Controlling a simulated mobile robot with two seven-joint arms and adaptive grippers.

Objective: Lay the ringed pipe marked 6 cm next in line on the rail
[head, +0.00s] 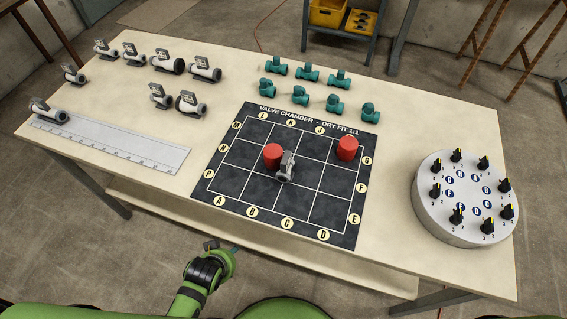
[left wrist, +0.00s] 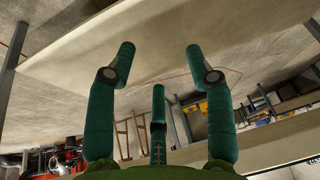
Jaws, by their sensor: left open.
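The rail, a pale grey strip with scale marks (head: 110,144), lies along the table's left front. One grey pipe with a tag (head: 48,112) lies at its left end. Several more grey pipes with dark rings and tags stand behind it, among them a small one (head: 72,75), one with a large dark ring (head: 165,65) and one nearer the middle (head: 188,104). The tag marks are too small to read. My left gripper (head: 222,247) is in front of the table's near edge, away from the pipes. Its teal fingers (left wrist: 160,62) are apart and empty in the left wrist view. My right gripper is not in view.
A dark grid board (head: 330,205) holds two red cylinders (head: 273,155) (head: 347,149) and a grey valve piece (head: 286,167). Several teal fittings (head: 300,95) stand behind it. A round dial with black knobs (head: 465,230) is at right. The rail's middle and right are bare.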

